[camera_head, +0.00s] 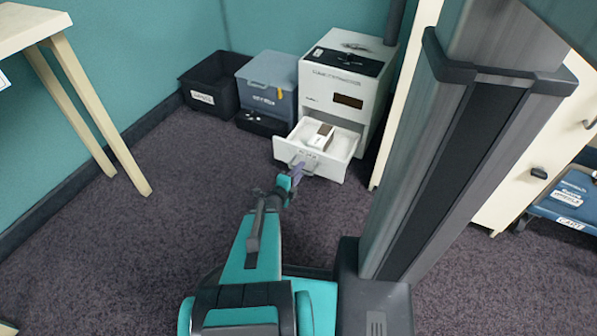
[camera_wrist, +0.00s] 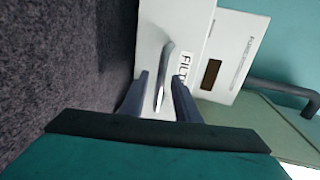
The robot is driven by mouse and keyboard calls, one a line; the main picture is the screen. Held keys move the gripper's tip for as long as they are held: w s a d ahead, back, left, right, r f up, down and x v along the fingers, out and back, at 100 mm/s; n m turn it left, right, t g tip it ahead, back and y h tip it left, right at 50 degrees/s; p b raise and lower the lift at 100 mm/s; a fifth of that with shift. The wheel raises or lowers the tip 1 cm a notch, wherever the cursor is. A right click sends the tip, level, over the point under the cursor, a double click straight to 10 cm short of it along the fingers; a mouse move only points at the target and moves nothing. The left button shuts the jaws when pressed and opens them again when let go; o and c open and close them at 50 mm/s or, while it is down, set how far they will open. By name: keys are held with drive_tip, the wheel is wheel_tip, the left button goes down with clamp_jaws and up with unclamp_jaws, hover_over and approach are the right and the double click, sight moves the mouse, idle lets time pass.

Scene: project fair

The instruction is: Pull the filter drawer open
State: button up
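The filter drawer (camera_head: 328,171) is a white drawer low in the white cabinet (camera_head: 322,88). It stands pulled out, with its inside showing and a small white box (camera_head: 318,136) in it. In the wrist view, the drawer front (camera_wrist: 152,28) carries a grey bar handle (camera_wrist: 167,62) and a label partly reading "FILT". My gripper (camera_head: 293,172) is at the drawer front. In the wrist view, my gripper (camera_wrist: 160,98) has its fingers apart, with the handle between them and gaps showing beside it. Contact with the handle cannot be made out.
A black crate (camera_head: 211,101) and a blue-grey bin (camera_head: 268,66) stand left of the cabinet. A pale panel (camera_head: 408,75) stands close on its right. A table (camera_head: 38,26) is at the far left. The carpet (camera_head: 190,185) in front is clear.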

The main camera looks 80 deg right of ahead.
drive_tip(key=p+v, duration=0.7)
drive_tip(key=v, duration=0.6)
drive_tip(key=shift+w+p, duration=0.2)
drive_tip(key=shift+p, duration=0.15)
drive_tip(key=shift+d, duration=0.15)
